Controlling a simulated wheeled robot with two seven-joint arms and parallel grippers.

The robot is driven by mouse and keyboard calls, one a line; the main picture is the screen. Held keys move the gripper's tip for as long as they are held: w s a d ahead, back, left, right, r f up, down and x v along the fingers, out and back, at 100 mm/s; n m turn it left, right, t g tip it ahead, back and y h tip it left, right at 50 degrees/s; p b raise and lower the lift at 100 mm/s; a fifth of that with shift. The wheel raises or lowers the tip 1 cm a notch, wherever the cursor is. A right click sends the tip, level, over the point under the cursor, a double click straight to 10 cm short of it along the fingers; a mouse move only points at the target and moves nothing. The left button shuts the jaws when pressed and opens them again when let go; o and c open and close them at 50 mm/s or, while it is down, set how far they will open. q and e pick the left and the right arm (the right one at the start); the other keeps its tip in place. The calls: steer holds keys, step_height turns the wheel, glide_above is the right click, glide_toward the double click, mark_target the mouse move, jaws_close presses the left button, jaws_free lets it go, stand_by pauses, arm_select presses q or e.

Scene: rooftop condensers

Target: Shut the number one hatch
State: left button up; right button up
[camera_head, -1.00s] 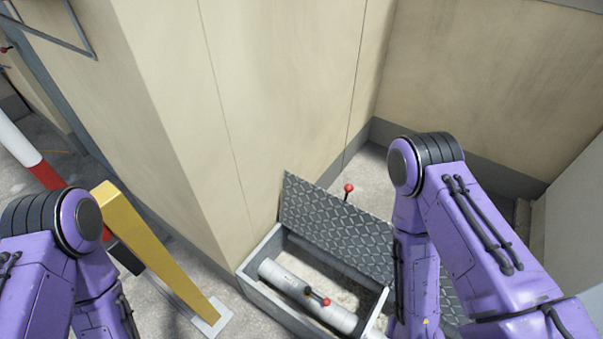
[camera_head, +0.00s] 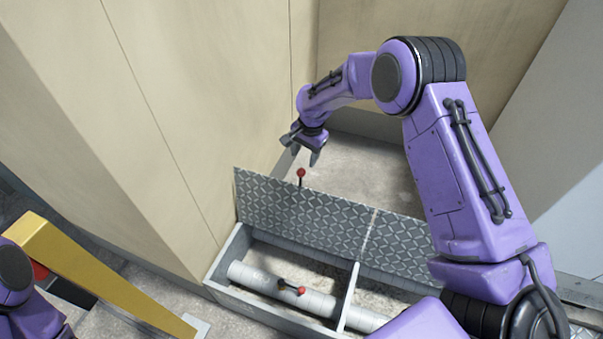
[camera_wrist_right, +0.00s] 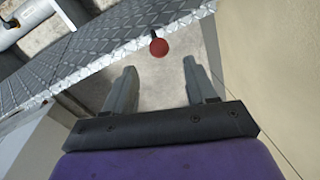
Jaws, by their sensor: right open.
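Two grey diamond-plate lids, a left one (camera_head: 295,212) and a right one (camera_head: 402,246), stand raised along the far edge of a grey box (camera_head: 228,250). No number is readable on either. A red ball knob (camera_head: 301,173) on a short dark stem sticks out behind the left lid's upper edge. My right gripper (camera_head: 304,151) is open and empty, just above and behind that knob. In the right wrist view the red knob (camera_wrist_right: 158,47) shows just beyond the gap between the open fingertips (camera_wrist_right: 158,70), apparently untouched. My left gripper is out of view.
Inside the box lie a white pipe (camera_head: 252,277) and a second red-knobbed lever (camera_head: 299,290); a divider (camera_head: 348,296) splits the box. Beige walls (camera_head: 225,90) stand left and behind. A yellow post (camera_head: 100,280) leans at left. Bare floor lies behind the lids.

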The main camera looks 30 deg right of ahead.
mark_target(302, 170)
steer(key=f, duration=0.6)
steer(key=w+f, duration=0.1)
steer(key=f, duration=0.2)
steer(key=shift+a, duration=0.3)
steer(key=shift+c, duration=0.3)
jaws_close()
